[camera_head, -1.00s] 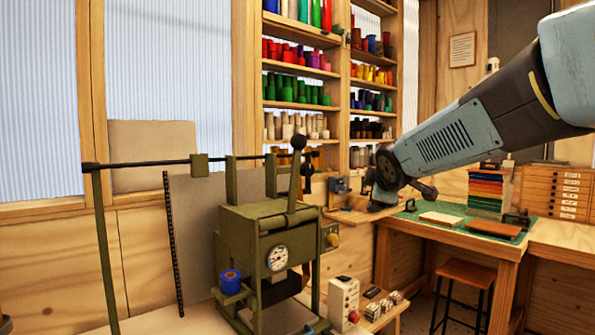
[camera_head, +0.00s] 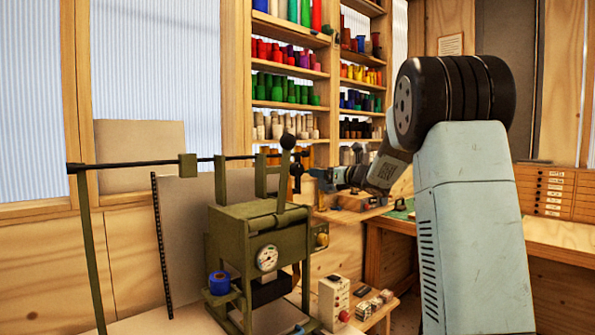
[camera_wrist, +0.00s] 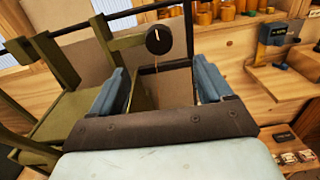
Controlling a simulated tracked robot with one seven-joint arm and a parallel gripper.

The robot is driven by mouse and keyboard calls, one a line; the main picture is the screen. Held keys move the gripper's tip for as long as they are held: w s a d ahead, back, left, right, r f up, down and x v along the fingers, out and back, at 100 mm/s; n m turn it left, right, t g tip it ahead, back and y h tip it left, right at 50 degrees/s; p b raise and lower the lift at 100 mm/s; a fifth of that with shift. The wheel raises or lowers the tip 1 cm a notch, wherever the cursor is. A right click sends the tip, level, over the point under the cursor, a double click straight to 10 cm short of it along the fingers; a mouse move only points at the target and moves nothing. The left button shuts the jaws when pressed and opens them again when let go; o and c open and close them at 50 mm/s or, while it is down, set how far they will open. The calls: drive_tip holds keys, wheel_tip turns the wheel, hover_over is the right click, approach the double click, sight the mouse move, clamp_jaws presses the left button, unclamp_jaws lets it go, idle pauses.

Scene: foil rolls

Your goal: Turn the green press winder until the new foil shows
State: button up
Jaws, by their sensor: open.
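The green press (camera_head: 257,235) stands at the lower middle of the head view, with a dial on its front and a tall lever ending in a dark ball. A rod runs through its green uprights. The winder's round dark knob (camera_head: 296,169), with a pale mark, sits at the rod's right end; it also shows in the wrist view (camera_wrist: 159,40). My gripper (camera_head: 319,177) is just right of the knob. In the wrist view my gripper (camera_wrist: 160,82) is open and empty, its blue fingers apart, with the knob ahead between them. I cannot make out the foil.
A blue roll (camera_head: 219,283) sits at the press's left front. A pale control box with a red button (camera_head: 333,302) stands right of the press. Shelves of coloured rolls (camera_head: 288,90) line the back wall. A small wall-side bench (camera_head: 350,212) is behind my gripper.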

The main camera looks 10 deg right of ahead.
sight(300, 169)
drive_tip(key=x, duration=1.4)
drive_tip(key=shift+a+f, duration=0.1)
drive_tip(key=shift+f, duration=0.05)
drive_tip(key=shift+s, duration=0.1)
drive_tip(key=c, duration=1)
